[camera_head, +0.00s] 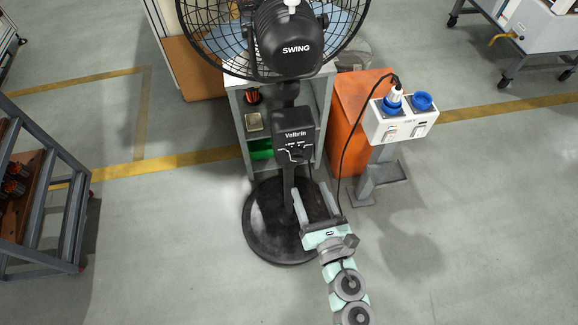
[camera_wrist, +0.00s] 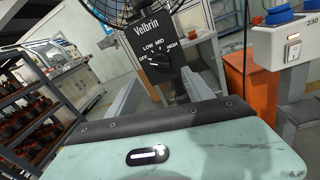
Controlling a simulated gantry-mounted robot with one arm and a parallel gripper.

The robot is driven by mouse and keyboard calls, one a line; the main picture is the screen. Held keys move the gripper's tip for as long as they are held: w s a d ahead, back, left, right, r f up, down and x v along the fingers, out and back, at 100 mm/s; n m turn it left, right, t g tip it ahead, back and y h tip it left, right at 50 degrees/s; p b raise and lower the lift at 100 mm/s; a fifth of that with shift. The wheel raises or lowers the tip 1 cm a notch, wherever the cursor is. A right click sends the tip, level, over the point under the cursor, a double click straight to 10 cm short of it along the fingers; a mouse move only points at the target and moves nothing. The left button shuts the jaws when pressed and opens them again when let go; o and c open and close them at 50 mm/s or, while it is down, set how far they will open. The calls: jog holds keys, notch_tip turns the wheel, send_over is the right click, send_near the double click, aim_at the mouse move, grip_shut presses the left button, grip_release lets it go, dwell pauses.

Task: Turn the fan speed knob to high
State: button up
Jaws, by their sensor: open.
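The black fan control box (camera_head: 294,128), marked Velbrin, is mounted on the fan's post. In the wrist view the fan speed knob (camera_wrist: 158,62) is on the box's front panel, with OFF, LOW, MID and HIGH printed around it from left to right. I cannot tell surely which mark its pointer faces. My gripper (camera_head: 311,188) is open and empty, below and in front of the box. In the wrist view its two grey fingers are spread wide, one to each side below the knob, apart from it.
The caged fan head (camera_head: 290,38) is above the box, and its round black base (camera_head: 265,225) is on the floor. A shelf cabinet (camera_head: 327,95) stands behind. An orange unit (camera_head: 352,115) and a white socket box (camera_head: 405,122) with a hanging cable are at the right.

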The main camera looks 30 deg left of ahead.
aim_at(299, 161)
jog(key=b+x, duration=0.1)
jog(key=x, duration=0.9)
jog(key=shift+w+a, duration=0.15)
jog(key=c, duration=1.3)
